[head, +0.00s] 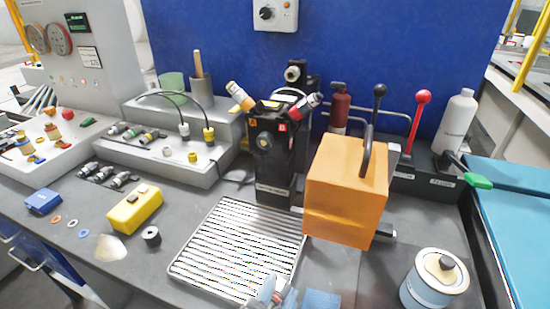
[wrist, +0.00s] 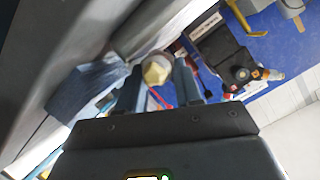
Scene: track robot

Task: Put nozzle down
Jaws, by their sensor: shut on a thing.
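My gripper (wrist: 160,78) shows in the wrist view with its two dark fingers apart around a pale yellowish, rounded piece (wrist: 157,70), shut on it. I take this piece for the nozzle; its shape is mostly hidden by the fingers and blurred. In the head view, a small grey-blue shape with a red part (head: 270,293) is cut off at the bottom edge, over the front of the ribbed metal tray (head: 215,268); I cannot tell whether it belongs to my gripper. A black dispenser (head: 268,155) stands behind the tray, with an orange-collared and a red-collared nozzle on top.
A yellow box (head: 134,207) and a black roll (head: 151,237) lie left of the tray. Stepped grey racks (head: 165,160) hold several fittings. The ribbed tray looks mostly bare.

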